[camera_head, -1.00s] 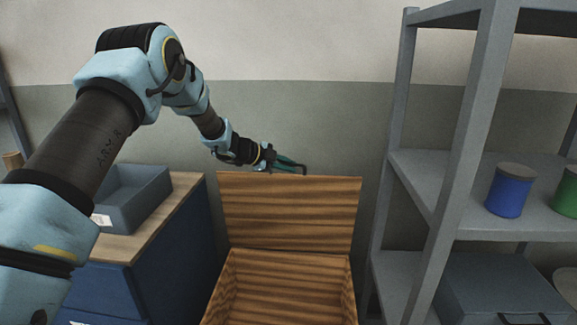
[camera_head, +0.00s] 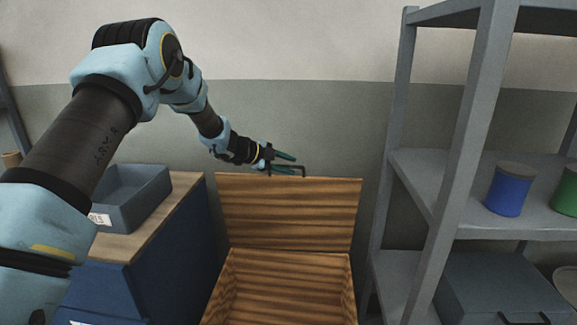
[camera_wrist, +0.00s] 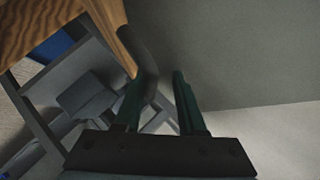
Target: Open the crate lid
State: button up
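The wooden crate (camera_head: 285,285) stands open in the lower middle of the head view, its inside visible. Its lid (camera_head: 290,215) stands up nearly vertical at the back of the crate. A dark bent handle (camera_head: 290,173) shows at the lid's top edge; in the wrist view the grey curved handle (camera_wrist: 140,50) runs beside the wooden lid (camera_wrist: 105,25) and overlaps the left finger. In the wrist view my gripper (camera_wrist: 165,85) shows a clear gap. Whether a finger touches the handle is unclear.
A blue cabinet with a wooden top (camera_head: 165,225) stands at the left, bearing a grey bin (camera_head: 135,200). A grey shelf (camera_head: 420,180) stands at the right with a blue can (camera_head: 509,190), a green can (camera_head: 566,192) and a grey case (camera_head: 500,285). The wall is close behind the lid.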

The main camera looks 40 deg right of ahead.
jog(key=b+v, duration=0.2)
jog(key=v, duration=0.8)
jog(key=shift+r+b, duration=0.2)
jog(key=shift+b, duration=0.1)
jog(key=shift+w+a, duration=0.1)
jog(key=shift+w, duration=0.05)
